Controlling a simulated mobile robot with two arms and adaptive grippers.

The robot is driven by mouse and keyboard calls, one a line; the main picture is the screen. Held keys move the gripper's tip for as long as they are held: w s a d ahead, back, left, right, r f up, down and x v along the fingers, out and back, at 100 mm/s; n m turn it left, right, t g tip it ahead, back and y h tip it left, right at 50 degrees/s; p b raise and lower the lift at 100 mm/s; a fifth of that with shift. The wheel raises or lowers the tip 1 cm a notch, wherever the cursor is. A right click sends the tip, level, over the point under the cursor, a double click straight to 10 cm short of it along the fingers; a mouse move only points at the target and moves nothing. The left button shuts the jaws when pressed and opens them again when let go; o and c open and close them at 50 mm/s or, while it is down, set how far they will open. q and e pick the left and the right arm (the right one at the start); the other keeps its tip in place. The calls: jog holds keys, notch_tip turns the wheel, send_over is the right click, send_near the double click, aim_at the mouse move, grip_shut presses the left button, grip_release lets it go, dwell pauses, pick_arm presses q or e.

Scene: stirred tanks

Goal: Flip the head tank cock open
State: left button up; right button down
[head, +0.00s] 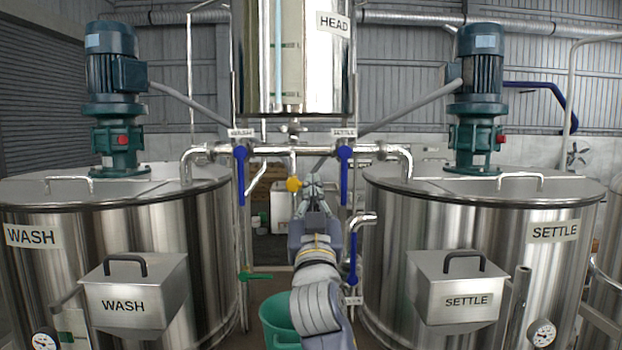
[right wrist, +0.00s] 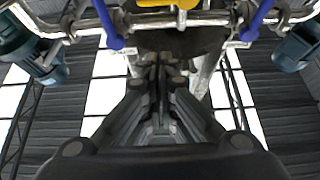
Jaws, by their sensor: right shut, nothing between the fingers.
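The head tank (head: 300,70) is a shiny steel vessel labelled HEAD at the top centre of the head view. A yellow handle end (head: 294,184) shows below its outlet pipe, and I take it for the cock's handle. My right gripper (head: 312,183) is shut and empty, just right of the yellow end; I cannot tell if they touch. In the right wrist view the shut fingers (right wrist: 160,75) point up under the pipework. My left gripper is out of view.
Blue levers hang down on the wash pipe (head: 240,175) and settle pipe (head: 345,175), on either side of my arm. The wash tank (head: 120,225) and settle tank (head: 470,220) flank the gap. A green bucket (head: 275,325) stands low behind my arm.

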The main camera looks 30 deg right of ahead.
jog(key=r+p+x, duration=0.1)
jog(key=p+x, duration=0.4)
jog(key=x, duration=0.5)
jog(key=shift+w+d+f+p, duration=0.1)
jog(key=shift+f+p, duration=0.15)
jog(key=shift+f, duration=0.6)
jog(key=shift+w+a+f+p, duration=0.1)
jog(key=shift+f+p, duration=0.1)
jog(key=shift+f, duration=0.6)
jog(key=shift+w+d+f+p, duration=0.1)
jog(key=shift+f+p, duration=0.15)
jog(key=shift+f, duration=0.6)
